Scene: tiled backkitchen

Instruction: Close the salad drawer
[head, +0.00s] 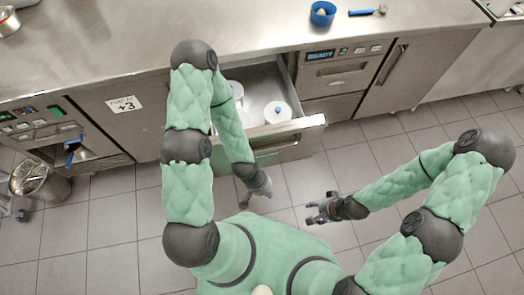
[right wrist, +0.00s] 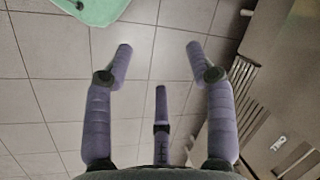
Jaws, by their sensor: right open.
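A steel drawer (head: 286,147) stands pulled out from under the counter in the head view; I take it to be the salad drawer, though no label is readable. A white round container (head: 278,112) with a blue spot on top sits inside it, and another white one is partly hidden behind my left arm. My left gripper (head: 257,194) is in front of and below the drawer front, apparently apart from it; its finger opening is unclear. My right gripper (head: 315,209) is open and empty over the floor, right of the left one. It also shows in the right wrist view (right wrist: 158,62).
A closed unit with a display (head: 320,57) adjoins the drawer. A metal bin (head: 40,180) stands far left. The tiled floor (head: 105,220) is mostly free.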

